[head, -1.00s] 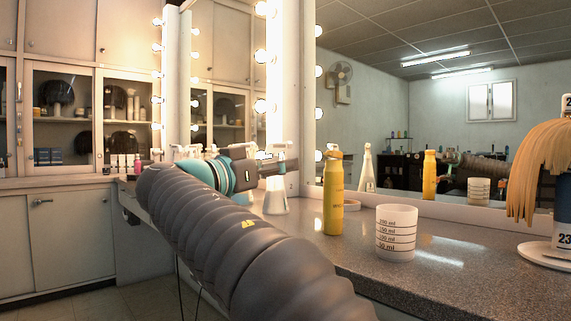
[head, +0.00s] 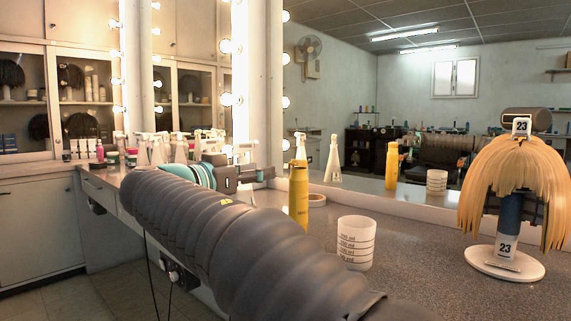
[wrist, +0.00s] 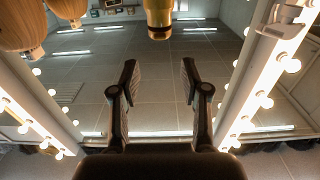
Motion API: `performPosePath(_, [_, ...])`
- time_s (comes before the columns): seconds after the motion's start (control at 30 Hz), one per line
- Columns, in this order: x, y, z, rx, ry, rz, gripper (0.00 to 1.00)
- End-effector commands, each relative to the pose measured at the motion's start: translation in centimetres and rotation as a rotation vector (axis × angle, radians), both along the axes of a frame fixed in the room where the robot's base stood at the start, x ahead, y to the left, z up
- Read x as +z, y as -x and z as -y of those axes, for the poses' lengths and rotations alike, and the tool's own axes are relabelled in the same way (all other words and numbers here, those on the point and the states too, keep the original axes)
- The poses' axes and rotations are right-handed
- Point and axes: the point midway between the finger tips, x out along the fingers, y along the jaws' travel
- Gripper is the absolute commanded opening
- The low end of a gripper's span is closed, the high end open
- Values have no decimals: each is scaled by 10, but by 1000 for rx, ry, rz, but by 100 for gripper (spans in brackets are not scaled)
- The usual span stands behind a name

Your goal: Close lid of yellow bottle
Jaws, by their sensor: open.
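The yellow bottle (head: 298,202) stands upright on the counter, left of the measuring cup. Its top shows in the head view, but I cannot tell how far open its lid (head: 299,164) is. My gripper (head: 266,175) is just left of the bottle's upper part in that view, with no contact clear. In the wrist view, which looks upside down, my gripper (wrist: 158,62) is open and empty. The bottle (wrist: 158,14) hangs from the top edge there, beyond the fingertips and lined up with the gap between them. Its lower body is out of frame.
A white measuring cup (head: 355,243) stands right of the bottle. A blonde wig (head: 515,180) sits on a stand at the right. White spray bottles (head: 180,150) stand behind my arm. A mirror (head: 360,110) borders the counter (head: 420,260), which is clear at front right.

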Motion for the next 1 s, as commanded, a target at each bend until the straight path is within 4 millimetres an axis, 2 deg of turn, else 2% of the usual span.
performPosePath(0.3, [1,-47,37,-4,1,-1,46])
performPosePath(0.5, [1,-66,52,-1,0,0,46])
performPosePath(0.93, [0,-74,57,0,0,0,46])
performPosePath(0.97, [0,-74,57,0,0,0,43])
performPosePath(1.0, [0,-74,57,0,0,0,33])
